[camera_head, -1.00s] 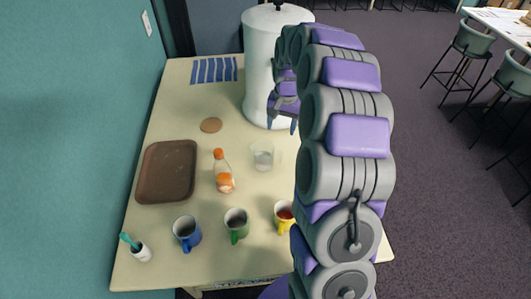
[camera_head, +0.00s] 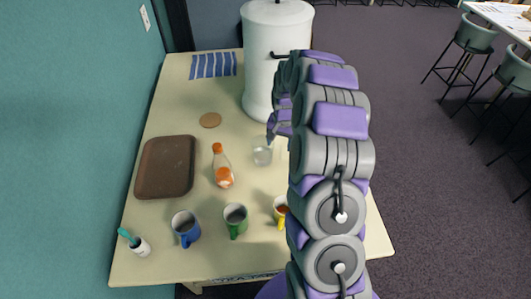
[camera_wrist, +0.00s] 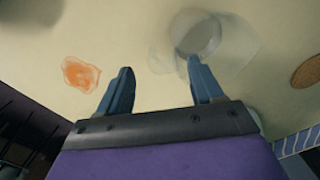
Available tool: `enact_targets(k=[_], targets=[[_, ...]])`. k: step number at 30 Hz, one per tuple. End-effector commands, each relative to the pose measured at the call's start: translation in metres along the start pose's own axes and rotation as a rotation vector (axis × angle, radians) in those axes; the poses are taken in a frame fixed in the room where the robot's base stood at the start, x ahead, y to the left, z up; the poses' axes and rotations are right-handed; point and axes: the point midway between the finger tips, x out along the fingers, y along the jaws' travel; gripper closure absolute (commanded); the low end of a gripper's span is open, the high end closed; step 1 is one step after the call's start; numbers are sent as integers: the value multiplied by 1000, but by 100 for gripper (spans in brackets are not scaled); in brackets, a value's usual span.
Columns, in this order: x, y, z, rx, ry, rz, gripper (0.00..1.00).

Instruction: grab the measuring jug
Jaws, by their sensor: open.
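The measuring jug (camera_head: 262,153) is a small clear vessel standing on the cream table (camera_head: 190,98), right of the orange-capped bottle. My gripper (camera_head: 271,137) is just beyond and above it, pointing down, partly hidden by my arm. In the wrist view my gripper (camera_wrist: 163,78) is open with nothing between its two blue fingers. The clear jug (camera_wrist: 197,33) shows past the right fingertip there, offset right of the gap's middle. I cannot make out its handle clearly.
The orange-capped bottle (camera_head: 222,168) stands close left of the jug. Blue (camera_head: 186,230), green (camera_head: 235,221) and yellow (camera_head: 281,211) mugs line the front. A white urn (camera_head: 274,60) stands behind. A brown tray (camera_head: 165,167) lies left. An orange patch (camera_wrist: 81,74) shows on the table.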

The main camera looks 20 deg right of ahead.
Motion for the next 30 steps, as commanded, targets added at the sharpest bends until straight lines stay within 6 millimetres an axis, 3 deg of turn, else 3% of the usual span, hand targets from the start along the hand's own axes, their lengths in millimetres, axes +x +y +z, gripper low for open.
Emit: enact_targets(k=[5, 12, 20, 30], targets=[[14, -1, 1, -1, -3, 1, 34], [49, -1, 0, 0, -4, 2, 34], [52, -1, 0, 0, -1, 0, 34], [52, -1, 0, 0, -2, 0, 66]])
